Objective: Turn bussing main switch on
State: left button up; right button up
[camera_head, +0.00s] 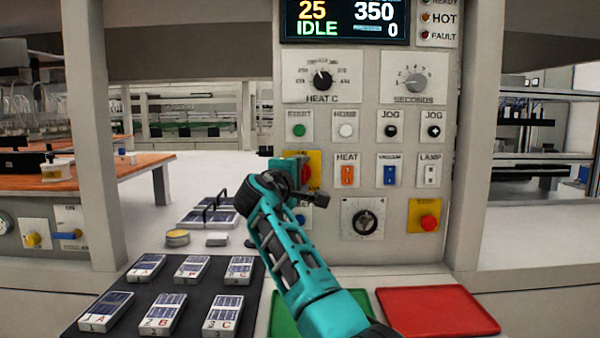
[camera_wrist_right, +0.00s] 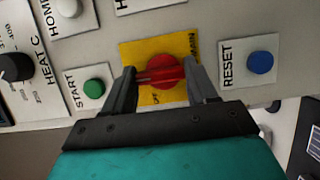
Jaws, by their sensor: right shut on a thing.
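The main switch is a red rotary knob (camera_wrist_right: 160,72) on a yellow plate (camera_wrist_right: 130,55) marked MAIN. It also shows in the head view, where the red knob (camera_head: 306,173) is partly hidden behind my gripper. My right gripper (camera_wrist_right: 163,80) is shut on the red knob, with one dark finger on each side of it. In the head view my right gripper (camera_head: 298,172) is at the panel, with its teal arm coming up from the bottom. The plate's lower lettering is partly hidden by the knob and fingers. My left gripper is not in view.
A green START button (camera_wrist_right: 94,87) and a blue RESET button (camera_wrist_right: 260,62) flank the switch closely. The panel (camera_head: 368,135) also carries dials, rockers and a red STOP button (camera_head: 428,222). A red tray (camera_head: 436,311) and a dark mat (camera_head: 190,325) with labelled packs lie below.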

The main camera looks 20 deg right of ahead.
dwell(0.4)
jog(key=o, duration=1.1)
jog(key=shift+c, duration=0.2)
jog(key=v, duration=1.3)
jog(key=shift+r, duration=0.1)
